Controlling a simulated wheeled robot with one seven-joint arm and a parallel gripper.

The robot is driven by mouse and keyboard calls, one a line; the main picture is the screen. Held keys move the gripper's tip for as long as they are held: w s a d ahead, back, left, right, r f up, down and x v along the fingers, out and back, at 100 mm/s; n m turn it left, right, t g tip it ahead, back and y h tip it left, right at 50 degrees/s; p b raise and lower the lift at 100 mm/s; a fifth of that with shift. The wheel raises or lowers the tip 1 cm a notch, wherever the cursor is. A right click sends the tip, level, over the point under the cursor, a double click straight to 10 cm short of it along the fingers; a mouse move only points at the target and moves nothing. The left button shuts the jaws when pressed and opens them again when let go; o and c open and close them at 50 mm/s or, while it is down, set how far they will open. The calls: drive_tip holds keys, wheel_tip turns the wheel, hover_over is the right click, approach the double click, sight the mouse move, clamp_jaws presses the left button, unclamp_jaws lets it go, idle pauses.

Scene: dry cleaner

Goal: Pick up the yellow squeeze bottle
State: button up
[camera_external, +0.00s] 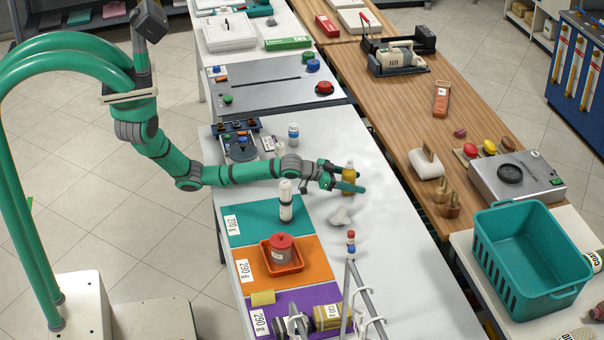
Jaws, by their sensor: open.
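The yellow squeeze bottle (349,183) stands upright on the white table, near its middle. My green arm reaches in from the left, and my gripper (356,179) is open right at the bottle. The fingers reach past the bottle's sides and hide part of it. It looks to be between the fingers, but I cannot tell whether they touch it.
A white bottle (286,201) stands on the teal mat (250,227) below my forearm. A crumpled white piece (341,216) lies close to my gripper. A red-and-blue small bottle (351,241) stands nearer the front. The table (400,255) is clear to the right.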

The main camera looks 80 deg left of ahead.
drive_tip(key=shift+x, duration=0.75)
drive_tip(key=shift+c, duration=0.3)
drive_tip(key=c, duration=1.2)
drive_tip(key=shift+r, duration=0.1)
